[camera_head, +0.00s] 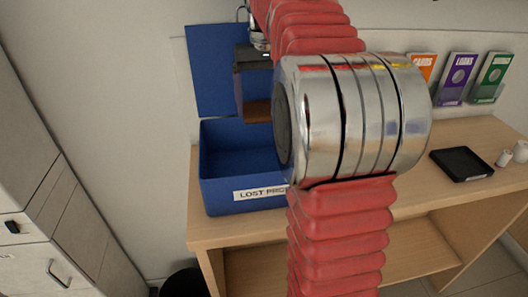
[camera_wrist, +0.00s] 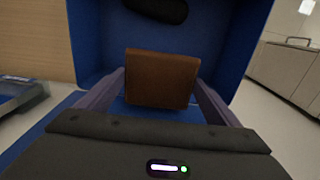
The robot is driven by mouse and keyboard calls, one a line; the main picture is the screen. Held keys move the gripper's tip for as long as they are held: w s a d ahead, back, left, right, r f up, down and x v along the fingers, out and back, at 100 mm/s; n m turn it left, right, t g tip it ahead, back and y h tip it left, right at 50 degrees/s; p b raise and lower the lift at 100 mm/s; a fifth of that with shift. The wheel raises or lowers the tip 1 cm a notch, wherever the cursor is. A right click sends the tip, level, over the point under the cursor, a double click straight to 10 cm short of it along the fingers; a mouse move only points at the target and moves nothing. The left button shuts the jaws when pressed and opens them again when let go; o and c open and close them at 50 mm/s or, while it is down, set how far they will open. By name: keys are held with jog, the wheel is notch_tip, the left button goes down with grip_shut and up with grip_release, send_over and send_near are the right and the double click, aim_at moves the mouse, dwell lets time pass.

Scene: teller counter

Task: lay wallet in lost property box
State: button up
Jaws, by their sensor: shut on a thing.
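The brown wallet (camera_head: 257,112) is held in my gripper (camera_head: 240,104), and it also shows between the two fingers in the wrist view (camera_wrist: 162,78). My gripper is shut on it and points down over the opening of the blue lost property box (camera_head: 225,192). The box's lid (camera_head: 213,68) stands open behind it. In the wrist view the blue walls (camera_wrist: 90,40) surround the wallet, and a dark oblong item (camera_wrist: 157,9) lies inside the box. My arm hides the right part of the box and its label.
The box stands at the left end of a wooden counter (camera_head: 417,203). A black tray (camera_head: 461,163) and small white items (camera_head: 504,158) are at the right. Leaflet holders (camera_head: 456,80) line the wall. White cabinets (camera_head: 40,220) stand on the left.

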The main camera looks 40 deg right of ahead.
aim_at(264, 109)
notch_tip(264, 109, down, 12)
jog(key=shift+r, duration=0.1)
dwell(0.4)
jog(key=shift+f, duration=2)
jog(key=o, duration=1.1)
jog(key=shift+f, duration=0.1)
notch_tip(264, 109, up, 12)
jog(key=shift+r, duration=0.15)
